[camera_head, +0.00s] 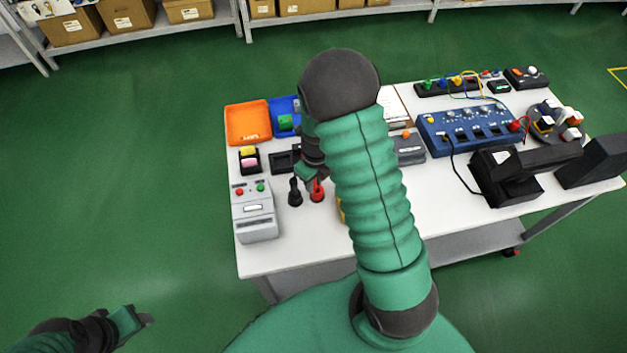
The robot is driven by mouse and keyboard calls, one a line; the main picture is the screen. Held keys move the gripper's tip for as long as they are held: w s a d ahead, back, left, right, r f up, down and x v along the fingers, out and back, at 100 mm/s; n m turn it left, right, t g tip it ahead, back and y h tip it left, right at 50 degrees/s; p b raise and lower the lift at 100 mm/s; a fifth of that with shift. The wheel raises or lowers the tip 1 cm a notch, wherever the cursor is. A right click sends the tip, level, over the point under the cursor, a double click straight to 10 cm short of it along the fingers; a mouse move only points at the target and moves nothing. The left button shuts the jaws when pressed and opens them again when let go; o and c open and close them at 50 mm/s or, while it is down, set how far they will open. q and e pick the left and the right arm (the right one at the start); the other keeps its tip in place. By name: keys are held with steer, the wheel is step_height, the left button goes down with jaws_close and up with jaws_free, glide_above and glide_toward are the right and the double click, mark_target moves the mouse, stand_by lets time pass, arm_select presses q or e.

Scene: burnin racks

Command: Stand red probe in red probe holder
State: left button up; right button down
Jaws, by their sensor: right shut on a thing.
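My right gripper (309,172) is above the left part of the white table and is partly hidden by my own arm. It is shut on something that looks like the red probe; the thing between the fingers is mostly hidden. A red upright piece (317,188) shows just below the fingers, over a dark base. I cannot tell which part of it is probe and which is red holder, or whether the probe is seated. A black probe or holder (295,192) stands upright just left of it. My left gripper (138,318) is at the lower left over the floor, far from the table; its finger gap is unclear.
The white table (290,255) holds a grey tester (254,210), an orange tray (248,122), a blue bin (284,112), a blue instrument box (472,130) and black equipment (510,175) at right. The front strip of table is clear. Shelves with cartons (128,14) stand behind.

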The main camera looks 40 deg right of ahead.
steer(key=shift+f, duration=0.15)
steer(key=shift+d+f, duration=0.1)
steer(key=shift+d, duration=0.1)
steer(key=shift+d, duration=0.15)
steer(key=shift+d+r+p, duration=0.35)
steer(key=shift+d+r, duration=0.05)
steer(key=shift+d, duration=0.05)
steer(key=shift+p, duration=0.3)
steer(key=shift+f+b, duration=0.95)
steer(key=shift+f, duration=0.8)
stand_by(0.4)
